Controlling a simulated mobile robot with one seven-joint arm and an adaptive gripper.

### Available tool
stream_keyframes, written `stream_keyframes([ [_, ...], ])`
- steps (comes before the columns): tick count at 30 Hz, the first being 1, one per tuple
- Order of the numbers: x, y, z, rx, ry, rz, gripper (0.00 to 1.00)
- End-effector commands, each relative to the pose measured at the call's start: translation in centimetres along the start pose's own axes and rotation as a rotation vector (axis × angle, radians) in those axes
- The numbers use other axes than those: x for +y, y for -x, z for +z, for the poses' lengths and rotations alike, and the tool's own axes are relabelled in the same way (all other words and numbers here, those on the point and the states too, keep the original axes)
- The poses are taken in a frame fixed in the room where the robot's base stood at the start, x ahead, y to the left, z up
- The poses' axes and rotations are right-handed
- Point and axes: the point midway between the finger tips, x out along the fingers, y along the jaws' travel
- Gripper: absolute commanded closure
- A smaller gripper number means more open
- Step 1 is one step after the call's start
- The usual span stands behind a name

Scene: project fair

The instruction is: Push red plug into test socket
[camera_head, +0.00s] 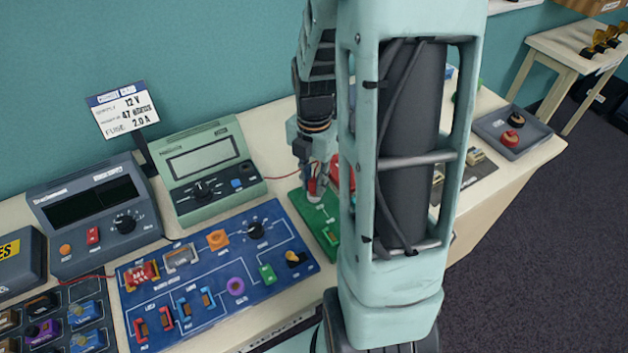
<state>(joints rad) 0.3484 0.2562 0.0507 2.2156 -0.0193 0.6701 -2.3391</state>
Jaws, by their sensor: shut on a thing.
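My gripper (314,183) points down over the green board (328,243) at the middle of the table. It is shut on the red plug (311,186), of which only a small red part shows between the fingers. The plug is at a pale round socket (314,198) on the board's far part. I cannot tell whether it is inside the socket or just above it. A thin red lead (284,175) runs toward the gripper from the green meter (203,166). My arm hides the board's right side.
A blue circuit panel (213,318) with several coloured parts lies left of the board. A dark grey power unit (95,213) and a sign (123,110) stand behind it. A grey tray (490,125) holds knobs at the right. My arm blocks the middle right.

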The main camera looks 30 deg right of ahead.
Motion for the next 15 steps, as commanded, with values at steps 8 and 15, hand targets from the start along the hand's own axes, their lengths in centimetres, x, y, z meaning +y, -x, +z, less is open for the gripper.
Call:
stream_keyframes([
  [8, 0.0, -0.39, 0.0, 0.0, 0.0, 0.0, 1.0],
  [15, 0.0, -0.68, 0.0, 0.0, 0.0, 0.0, 1.0],
])
